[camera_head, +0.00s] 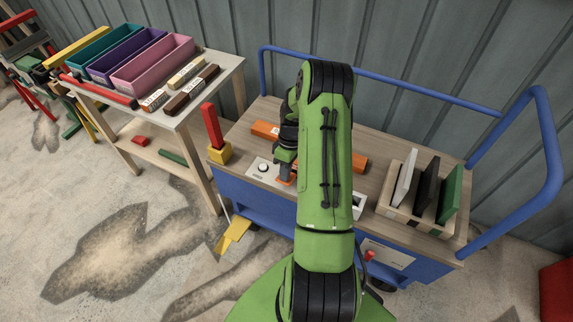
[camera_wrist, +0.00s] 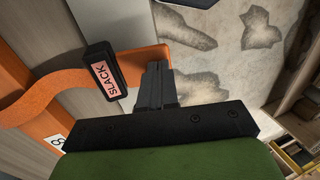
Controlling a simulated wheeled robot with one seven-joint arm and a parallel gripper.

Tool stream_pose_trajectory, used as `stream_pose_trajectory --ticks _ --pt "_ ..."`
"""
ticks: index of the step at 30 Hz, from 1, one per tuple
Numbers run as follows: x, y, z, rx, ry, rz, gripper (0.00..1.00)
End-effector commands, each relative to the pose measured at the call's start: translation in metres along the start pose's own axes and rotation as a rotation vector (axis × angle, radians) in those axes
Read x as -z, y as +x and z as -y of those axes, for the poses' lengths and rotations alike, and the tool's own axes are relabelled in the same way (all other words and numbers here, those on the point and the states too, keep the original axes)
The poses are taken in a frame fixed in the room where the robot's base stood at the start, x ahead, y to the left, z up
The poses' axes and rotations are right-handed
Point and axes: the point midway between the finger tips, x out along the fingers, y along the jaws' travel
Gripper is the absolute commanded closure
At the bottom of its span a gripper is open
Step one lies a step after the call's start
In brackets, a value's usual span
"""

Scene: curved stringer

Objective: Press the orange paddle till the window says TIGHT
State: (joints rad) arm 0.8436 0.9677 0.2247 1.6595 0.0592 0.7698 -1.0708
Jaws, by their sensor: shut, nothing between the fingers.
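The orange paddle (camera_wrist: 134,62) shows in the wrist view as a flat orange piece beside a black block. The block's pink window (camera_wrist: 106,78) reads SLACK. My gripper (camera_wrist: 158,66) is shut and empty, its fingertips at the paddle's right part in the picture; I cannot tell whether they touch it. A curved orange strip (camera_wrist: 50,90) runs left from the block. In the head view my gripper (camera_head: 287,170) points down at the cart top, with a bit of orange (camera_head: 285,182) just below it. My arm hides much of the cart's middle there.
The blue cart's wooden top (camera_head: 375,180) carries a white panel with a knob (camera_head: 263,168) and a rack with white, black and green boards (camera_head: 422,190). A red-handled yellow block (camera_head: 218,152) stands at the left corner. A side table (camera_head: 215,80) holds coloured bins.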

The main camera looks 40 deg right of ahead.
Motion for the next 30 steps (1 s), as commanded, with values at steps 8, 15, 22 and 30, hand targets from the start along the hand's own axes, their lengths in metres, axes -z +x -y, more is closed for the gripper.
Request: stream_pose_trajectory --ticks 8,15,22,30 --pt "0.0 0.0 0.0 -0.001 0.0 0.0 1.0" --pt "0.0 0.012 0.002 -0.124 -0.004 0.004 1.0" --pt "0.0 0.02 0.005 -0.117 0.001 0.0 1.0" --pt "0.0 0.013 0.007 -0.118 0.001 0.0 1.0"
